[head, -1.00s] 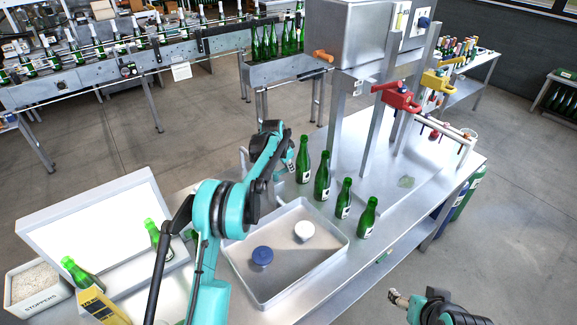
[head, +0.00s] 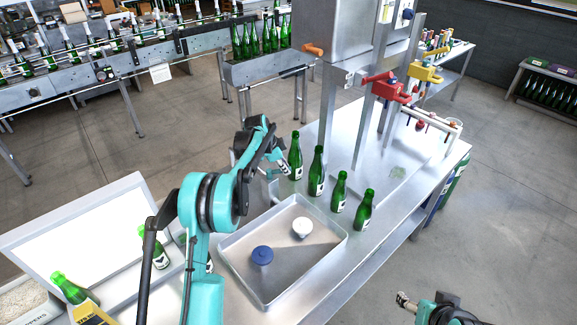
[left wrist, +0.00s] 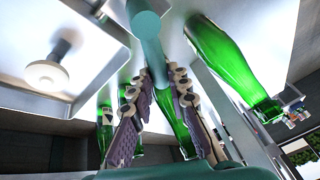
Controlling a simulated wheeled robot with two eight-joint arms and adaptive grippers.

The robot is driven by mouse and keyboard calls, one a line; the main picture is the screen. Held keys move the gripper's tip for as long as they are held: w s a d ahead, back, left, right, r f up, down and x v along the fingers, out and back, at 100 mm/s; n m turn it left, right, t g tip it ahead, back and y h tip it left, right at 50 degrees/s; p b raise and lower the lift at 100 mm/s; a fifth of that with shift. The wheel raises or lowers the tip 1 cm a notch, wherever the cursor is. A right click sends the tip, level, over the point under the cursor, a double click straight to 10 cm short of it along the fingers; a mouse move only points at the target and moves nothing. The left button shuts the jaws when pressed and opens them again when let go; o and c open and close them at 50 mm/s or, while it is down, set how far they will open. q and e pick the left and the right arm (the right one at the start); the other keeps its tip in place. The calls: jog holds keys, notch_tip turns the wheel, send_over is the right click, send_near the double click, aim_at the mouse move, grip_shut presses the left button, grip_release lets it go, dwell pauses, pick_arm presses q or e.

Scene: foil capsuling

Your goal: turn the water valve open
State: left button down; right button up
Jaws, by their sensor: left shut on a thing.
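In the left wrist view, the fingers of my left gripper (left wrist: 165,105) are shut on a smooth teal rod (left wrist: 150,40) that runs up between them. I cannot tell whether this rod is the water valve's handle. In the head view my left gripper (head: 283,169) is low over the bench, beside the farthest green bottle (head: 295,158); my arm hides what it holds. Above the bench are a red lever-like fitting (head: 388,88), a yellow one (head: 427,72) and an orange handle (head: 314,49). My right gripper (head: 403,299) is at the lower right, away from the bench.
Several green bottles, such as the nearest one (head: 364,210), stand in a row on the bench. A metal tray (head: 235,283) holds a blue-topped piece (head: 262,256) and a white-topped piece (head: 302,228). A conveyor (head: 60,85) stands behind.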

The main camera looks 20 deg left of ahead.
pick_arm(q)
jog(key=s+m+g+h, duration=0.2)
jog(key=s+m+g, duration=0.2)
jog(key=m, duration=0.8)
jog(key=shift+s+a+g, duration=0.25)
jog(key=shift+s+g, duration=0.05)
jog(key=shift+s, duration=0.7)
jog(key=c, duration=1.4)
grip_release()
jog(key=shift+a, duration=0.1)
jog(key=shift+c, duration=0.2)
jog(key=shift+r, duration=0.1)
